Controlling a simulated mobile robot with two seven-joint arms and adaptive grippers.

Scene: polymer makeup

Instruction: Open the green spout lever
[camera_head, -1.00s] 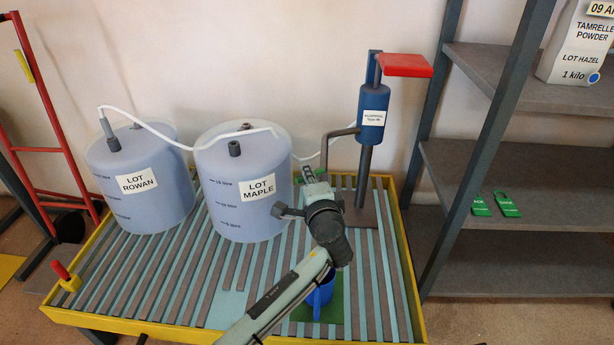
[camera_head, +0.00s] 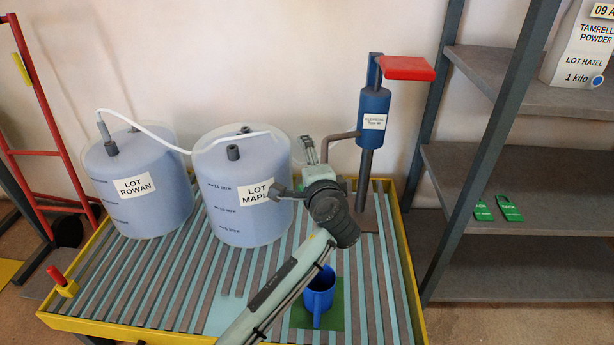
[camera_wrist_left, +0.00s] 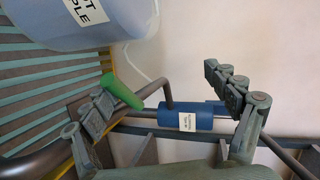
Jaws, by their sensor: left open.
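The green spout lever (camera_wrist_left: 122,91) shows in the left wrist view as a short green bar beside the bent dark spout pipe of the blue pump (camera_wrist_left: 188,117). In the head view the lever is hidden behind my left gripper, while the pump (camera_head: 372,118) and its spout pipe (camera_head: 338,136) show. My left gripper (camera_head: 294,168) is open and empty, in front of the spout and right of the Maple drum. In the left wrist view, my left gripper (camera_wrist_left: 157,90) has its left finger close to the lever; I cannot tell whether they touch. My right gripper is not in view.
The Maple drum (camera_head: 226,205) stands close to my gripper, with the Rowan drum (camera_head: 150,215) left of it. A grey shelf (camera_head: 500,165) stands right of the slatted table.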

